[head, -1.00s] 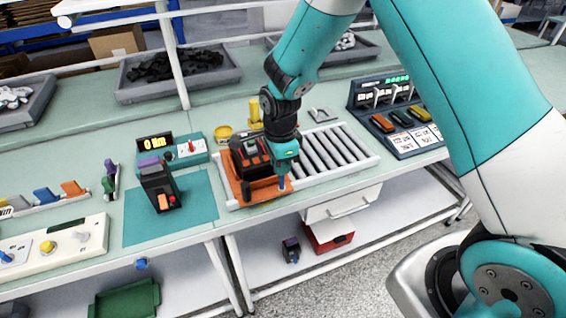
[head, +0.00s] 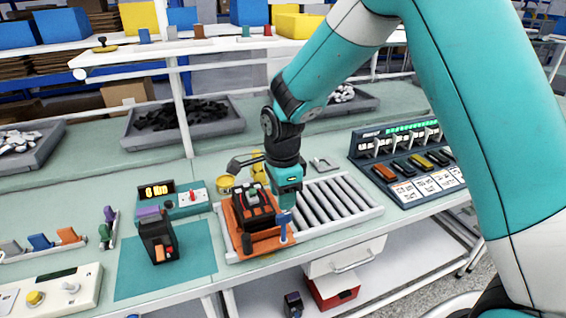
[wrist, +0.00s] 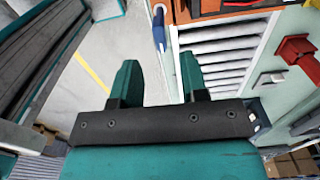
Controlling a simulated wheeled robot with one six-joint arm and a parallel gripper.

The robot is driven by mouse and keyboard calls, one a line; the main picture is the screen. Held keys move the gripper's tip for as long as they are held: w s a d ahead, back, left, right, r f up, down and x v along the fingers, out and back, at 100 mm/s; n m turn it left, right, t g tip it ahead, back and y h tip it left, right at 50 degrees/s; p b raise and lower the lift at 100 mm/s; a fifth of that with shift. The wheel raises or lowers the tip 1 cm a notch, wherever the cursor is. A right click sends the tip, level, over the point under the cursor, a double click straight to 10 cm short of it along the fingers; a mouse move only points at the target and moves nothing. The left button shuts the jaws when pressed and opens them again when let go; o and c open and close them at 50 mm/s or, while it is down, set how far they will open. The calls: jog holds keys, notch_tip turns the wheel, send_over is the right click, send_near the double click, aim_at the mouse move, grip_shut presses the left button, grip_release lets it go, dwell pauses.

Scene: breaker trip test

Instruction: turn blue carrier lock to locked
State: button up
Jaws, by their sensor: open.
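The orange carrier (head: 232,238) sits at the left end of the roller conveyor, with a black and red device (head: 255,208) on it. The blue carrier lock (head: 284,226) stands upright at the carrier's front right corner. In the wrist view the blue lock (wrist: 158,28) shows beyond the fingertips, in line with the gap between them. My gripper (head: 288,200) is just above and behind the lock in the head view. In the wrist view its two teal fingers (wrist: 158,75) are apart, with nothing between them. Whether a finger touches the lock cannot be told.
Conveyor rollers (head: 330,208) lie right of the carrier. A black breaker (head: 158,238) stands on a teal mat (head: 190,265) to the left. A panel of switches (head: 410,165) is at the right. A red block (wrist: 296,50) shows in the wrist view. The table's front edge is close.

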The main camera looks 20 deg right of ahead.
notch_tip(320, 180, up, 11)
jog(key=b, duration=0.1)
dwell(0.5)
jog(key=s+a+r+n+y, duration=0.1)
jog(key=s+a+n+y, duration=0.1)
jog(key=s+n, duration=1)
jog(key=s+a+r+n+y, duration=0.1)
jog(key=s+a+n+y, duration=0.1)
jog(key=s+n, duration=1)
jog(key=shift+s+r+n, duration=0.25)
jog(key=shift+s+n, duration=0.15)
jog(key=shift+n, duration=0.3)
